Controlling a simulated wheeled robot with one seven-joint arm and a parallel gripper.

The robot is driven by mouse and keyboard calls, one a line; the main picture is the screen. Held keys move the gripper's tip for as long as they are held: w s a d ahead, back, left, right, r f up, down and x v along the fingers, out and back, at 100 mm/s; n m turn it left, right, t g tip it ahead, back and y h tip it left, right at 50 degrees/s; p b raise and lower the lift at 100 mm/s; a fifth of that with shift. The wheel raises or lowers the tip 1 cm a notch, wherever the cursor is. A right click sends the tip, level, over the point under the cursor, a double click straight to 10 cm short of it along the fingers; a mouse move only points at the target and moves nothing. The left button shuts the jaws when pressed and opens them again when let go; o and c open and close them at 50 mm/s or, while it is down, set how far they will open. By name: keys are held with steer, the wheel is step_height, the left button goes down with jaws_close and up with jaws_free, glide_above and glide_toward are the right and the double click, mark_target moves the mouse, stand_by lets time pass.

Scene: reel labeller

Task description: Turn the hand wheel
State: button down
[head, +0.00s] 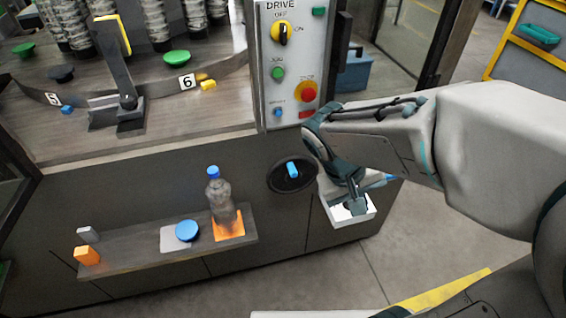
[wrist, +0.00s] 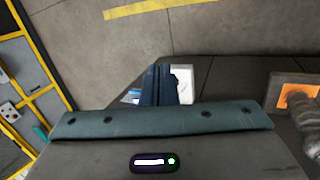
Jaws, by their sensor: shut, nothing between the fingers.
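The hand wheel (head: 280,178) is a black disc on the dark front panel of the machine, below the drive panel. A blue handle (head: 292,170) sticks out from it. My gripper (head: 352,208) is to the right of the wheel and lower, apart from the handle. Its dark fingers point down, shut and empty, over or in front of a white box (head: 362,215). In the wrist view the closed fingers (wrist: 158,84) stand in the middle with the white box (wrist: 184,84) beside them. I cannot make out the wheel in the wrist view.
A drive panel (head: 292,55) with a yellow selector and red stop button is above the wheel. A shelf (head: 140,255) at left carries a bottle (head: 222,205), a blue disc (head: 187,231) and small blocks. Open floor (head: 420,240) lies right.

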steer(key=w+a+f+n+t+h+b, duration=0.2)
steer(key=w+a+f+h+b, duration=0.1)
steer(key=w+f+h, duration=0.25)
steer(key=w+a+f+n+t+y+b, duration=0.1)
steer(key=w+a+f+n+t+b, duration=0.2)
steer(key=a, duration=0.4)
steer(key=w+a+f+n+t, duration=0.2)
steer(key=a+f+t, duration=0.35)
steer(key=a, duration=0.25)
steer(key=w+a+f+n+t+y+b, duration=0.1)
steer(key=w+a+f+n+t+b, duration=0.15)
steer(key=a+t, duration=0.35)
steer(key=g+p, duration=0.2)
glide_toward(287, 167)
steer(key=shift+t, duration=0.25)
steer(key=w, duration=0.4)
steer(key=shift+a+f, duration=0.1)
steer(key=shift+a, duration=0.15)
steer(key=shift+w+d+p, duration=0.25)
steer(key=shift+d+p, duration=0.15)
steer(key=shift+d, duration=0.75)
steer(key=shift+w+d+f, duration=0.15)
steer(key=shift+d+f, duration=0.05)
steer(key=shift+d, duration=0.3)
steer(key=shift+a, duration=0.1)
